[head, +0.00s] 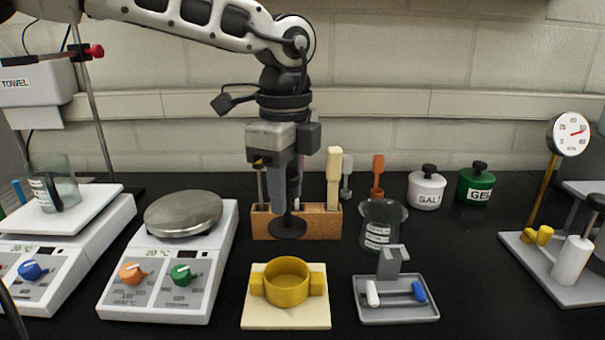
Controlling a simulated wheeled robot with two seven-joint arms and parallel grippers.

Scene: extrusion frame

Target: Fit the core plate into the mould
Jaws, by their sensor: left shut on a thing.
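The core plate (287,229) looks like a dark, flat disc with a short stem on top. My left gripper (287,205) points down and is shut on the stem, holding the plate in the air. The mould (286,293) is a yellow round cup with a block on each side, on a cream board (255,318) at the front middle. Its round opening faces up and looks empty. The plate appears above and behind the mould, apart from it. My right gripper is not in view.
A wooden rack (265,222) with upright tools stands behind the plate. A glass beaker (381,225) and a grey tray (398,313) are to the right. A hotplate (150,295) stands left of the mould. Bare black bench separates the mould from the hotplate and tray.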

